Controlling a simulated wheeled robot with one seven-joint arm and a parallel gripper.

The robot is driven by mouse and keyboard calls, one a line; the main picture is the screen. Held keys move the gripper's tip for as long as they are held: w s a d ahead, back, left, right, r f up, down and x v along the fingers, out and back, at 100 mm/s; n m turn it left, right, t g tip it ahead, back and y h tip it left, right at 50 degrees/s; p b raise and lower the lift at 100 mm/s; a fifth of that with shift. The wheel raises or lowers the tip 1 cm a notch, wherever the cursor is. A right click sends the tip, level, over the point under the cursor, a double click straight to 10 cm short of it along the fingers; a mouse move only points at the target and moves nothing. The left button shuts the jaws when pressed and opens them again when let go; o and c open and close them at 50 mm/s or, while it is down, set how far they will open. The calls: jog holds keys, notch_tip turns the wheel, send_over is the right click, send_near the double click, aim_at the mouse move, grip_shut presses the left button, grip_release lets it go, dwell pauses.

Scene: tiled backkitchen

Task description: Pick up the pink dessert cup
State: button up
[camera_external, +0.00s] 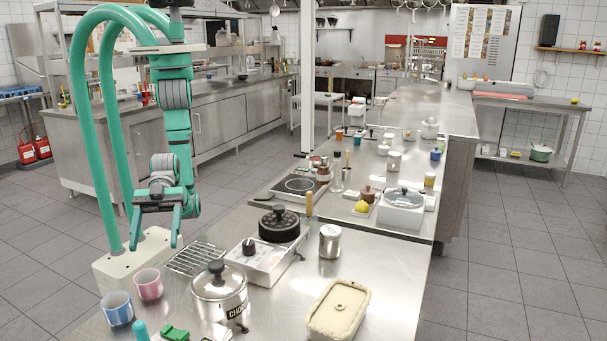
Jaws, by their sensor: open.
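The pink dessert cup (148,285) stands upright on the front left part of the steel counter (262,321). A similar blue cup (117,309) stands close to it at the lower left. My gripper (155,241) hangs with its fingers pointing down, above the pink cup in the picture. Its two fingers are spread apart with nothing between them. The gap in depth between gripper and cup is hard to judge from this one view.
A lidded steel pot (220,292) stands right of the pink cup, and a wire rack (194,258) lies behind it. A cooker with a dark lidded pan (279,226), a metal canister (330,242) and a cream tub (338,311) are farther right. Green items (174,333) lie at the front edge.

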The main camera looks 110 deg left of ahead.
aim_at(148, 279)
jog(key=x, duration=0.5)
jog(key=shift+w+d, duration=0.1)
jog(key=shift+d, duration=0.15)
jog(key=shift+s+f+x, duration=0.15)
jog(key=shift+f+x, duration=0.05)
jog(key=shift+x, duration=1.15)
jog(key=shift+s+f+x, duration=0.1)
jog(key=shift+f+x, duration=0.1)
jog(key=shift+x, duration=1.1)
jog(key=c, duration=1.2)
jog(key=shift+r, duration=0.1)
